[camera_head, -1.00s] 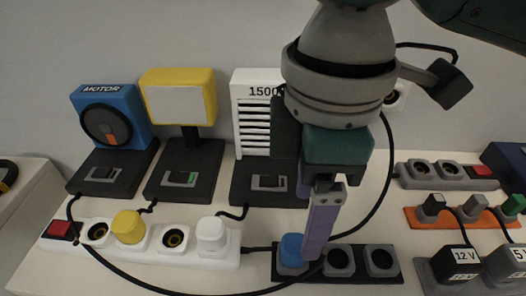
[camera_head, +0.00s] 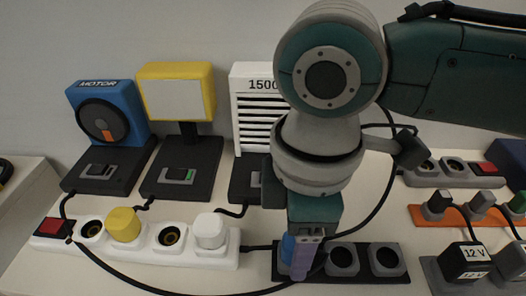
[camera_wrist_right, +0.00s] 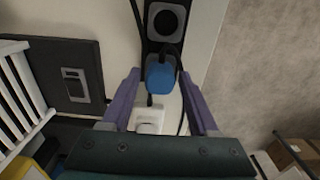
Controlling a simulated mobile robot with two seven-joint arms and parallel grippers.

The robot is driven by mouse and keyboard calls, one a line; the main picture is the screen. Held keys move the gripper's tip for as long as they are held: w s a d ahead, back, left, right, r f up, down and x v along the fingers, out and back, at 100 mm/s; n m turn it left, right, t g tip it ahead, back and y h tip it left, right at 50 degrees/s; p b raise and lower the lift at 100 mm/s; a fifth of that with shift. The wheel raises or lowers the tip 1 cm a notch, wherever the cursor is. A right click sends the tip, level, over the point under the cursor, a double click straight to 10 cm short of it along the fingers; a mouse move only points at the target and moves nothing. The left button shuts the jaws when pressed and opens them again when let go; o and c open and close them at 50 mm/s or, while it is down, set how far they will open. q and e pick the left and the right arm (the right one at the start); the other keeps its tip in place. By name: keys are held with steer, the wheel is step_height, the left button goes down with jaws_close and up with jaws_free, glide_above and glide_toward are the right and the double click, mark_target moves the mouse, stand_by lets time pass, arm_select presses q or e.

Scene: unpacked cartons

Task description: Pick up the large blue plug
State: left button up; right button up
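The large blue plug (camera_head: 288,247) sits in the left socket of the black power strip (camera_head: 315,275) in the head view, mostly hidden behind my right gripper. In the right wrist view the blue plug (camera_wrist_right: 160,77) shows between the tips of my right gripper (camera_wrist_right: 159,80). The two purple fingers are spread, one on each side of the plug, with a visible gap on both sides. In the head view my right gripper (camera_head: 304,258) points down over the plug. My left gripper is in neither view.
A white power strip (camera_head: 190,255) with a yellow plug (camera_head: 123,224) and a white plug (camera_head: 210,231) stands to the left. Black cables cross the table around the black strip. An orange strip (camera_head: 457,215) and several adapters stand at the right.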

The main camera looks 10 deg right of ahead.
jaws_close()
stand_by(0.7)
step_height(320, 180, up, 20)
steer(key=p, duration=0.4)
steer(key=shift+p, duration=0.35)
